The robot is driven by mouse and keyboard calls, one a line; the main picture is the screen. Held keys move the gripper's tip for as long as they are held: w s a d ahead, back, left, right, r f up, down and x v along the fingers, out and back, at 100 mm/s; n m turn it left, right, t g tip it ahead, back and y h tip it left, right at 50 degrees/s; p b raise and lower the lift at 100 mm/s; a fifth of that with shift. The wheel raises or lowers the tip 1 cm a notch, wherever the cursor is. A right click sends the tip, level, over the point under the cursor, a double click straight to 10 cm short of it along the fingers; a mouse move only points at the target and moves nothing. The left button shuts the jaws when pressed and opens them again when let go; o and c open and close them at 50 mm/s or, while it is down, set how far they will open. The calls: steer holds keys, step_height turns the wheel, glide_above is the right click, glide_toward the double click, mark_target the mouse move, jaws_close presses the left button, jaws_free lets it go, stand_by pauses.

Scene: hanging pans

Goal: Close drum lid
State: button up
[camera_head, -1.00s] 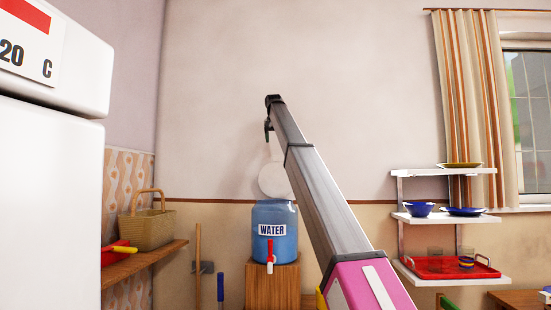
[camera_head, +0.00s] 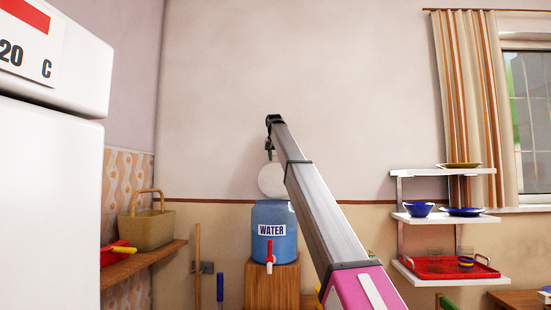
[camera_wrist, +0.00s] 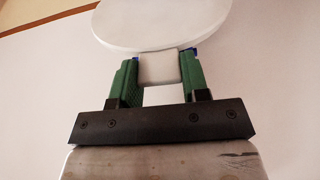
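The blue water drum (camera_head: 285,245) with a WATER label and a red tap stands on a wooden stand. Its round white lid (camera_head: 270,181) is raised, standing up above the back of the drum's top; my arm hides its right edge. In the wrist view the lid (camera_wrist: 165,22) fills the top, with a white block-like tab (camera_wrist: 160,67) below it. My gripper (camera_head: 269,153) is at the lid's upper edge. In the wrist view its green fingers (camera_wrist: 160,75) are apart, one on each side of the tab; firm contact cannot be made out.
A wooden shelf with a wicker basket (camera_head: 146,228) is at left, near a large white appliance (camera_head: 50,200). White wall shelves (camera_head: 440,217) with dishes and a red tray (camera_head: 448,266) are at right.

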jaws_close()
steer(key=shift+s+f, duration=0.15)
steer(key=shift+s, duration=0.4)
steer(key=s+f+t, duration=0.7)
steer(key=s, duration=0.5)
steer(key=s+f+t, duration=0.2)
steer(key=f, duration=0.4)
steer(key=s+f+t, duration=0.2)
steer(key=f+t, duration=0.1)
steer(key=f, duration=0.4)
steer(key=shift+s+a+f, duration=0.2)
steer(key=shift+s+a, duration=0.05)
steer(key=shift+a, duration=0.05)
steer(key=shift+f, duration=0.1)
steer(key=o, duration=0.6)
jaws_free()
steer(key=shift+c, duration=0.2)
steer(key=shift+o, duration=0.9)
